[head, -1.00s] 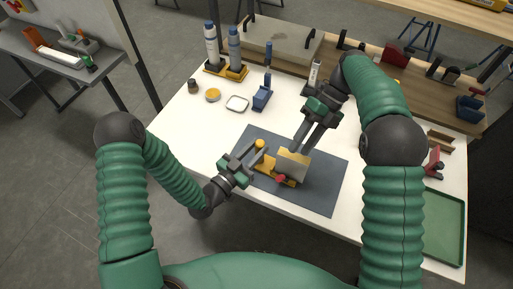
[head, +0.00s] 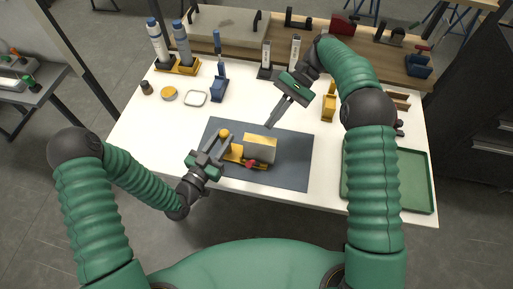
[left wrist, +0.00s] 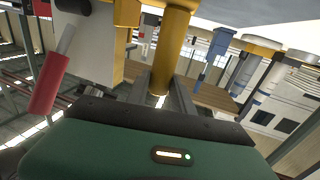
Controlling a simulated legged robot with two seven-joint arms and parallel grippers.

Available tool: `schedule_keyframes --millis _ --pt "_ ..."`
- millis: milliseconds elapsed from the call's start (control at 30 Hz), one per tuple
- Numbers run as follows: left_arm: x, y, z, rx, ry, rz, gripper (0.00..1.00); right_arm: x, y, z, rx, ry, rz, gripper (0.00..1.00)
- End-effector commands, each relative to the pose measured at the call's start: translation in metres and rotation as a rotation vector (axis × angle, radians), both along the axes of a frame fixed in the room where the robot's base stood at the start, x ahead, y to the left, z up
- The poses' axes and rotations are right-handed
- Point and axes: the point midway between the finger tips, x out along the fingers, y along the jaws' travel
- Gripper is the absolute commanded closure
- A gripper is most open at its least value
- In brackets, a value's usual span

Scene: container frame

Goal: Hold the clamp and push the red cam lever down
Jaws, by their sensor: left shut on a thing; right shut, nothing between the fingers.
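The clamp has a yellow base (head: 234,153), a grey block with a gold top (head: 259,149) and a yellow round-topped post (head: 225,133). It stands on the dark mat. My left gripper (head: 220,144) is shut on the post, which shows between its fingers in the left wrist view (left wrist: 172,45). The red cam lever (head: 250,164) is at the front of the block. In the left wrist view its red handle (left wrist: 46,84) hangs slanted on a grey shaft, clear of the fingers. My right gripper (head: 269,125) is shut and empty, behind the block and apart from it.
The dark mat (head: 290,170) is bare right of the clamp. A green tray (head: 388,205) lies at the right. A blue tool stand (head: 219,88), bottles (head: 182,45) and small dishes (head: 195,98) stand at the back left. A yellow holder (head: 329,105) stands at the back right.

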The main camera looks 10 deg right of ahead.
Motion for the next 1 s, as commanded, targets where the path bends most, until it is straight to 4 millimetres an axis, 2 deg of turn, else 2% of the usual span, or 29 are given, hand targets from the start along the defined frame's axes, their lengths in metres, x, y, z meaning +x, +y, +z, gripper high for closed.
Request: schedule_keyframes --millis 300,500,633,1000 --pt "0.000 0.000 0.000 0.000 0.000 0.001 1.00 0.013 -0.020 0.003 0.603 -0.667 0.471 1.00" --pt "0.000 0.000 0.000 0.000 0.000 0.000 1.00 0.017 -0.029 0.005 0.811 -0.957 0.642 1.00" --pt "0.000 0.000 0.000 0.001 -0.001 0.000 1.00 0.018 -0.030 0.006 0.849 -1.017 0.677 1.00" --pt "0.000 0.000 0.000 0.000 0.000 0.000 1.00 0.016 -0.026 0.004 0.849 -1.017 0.679 1.00"
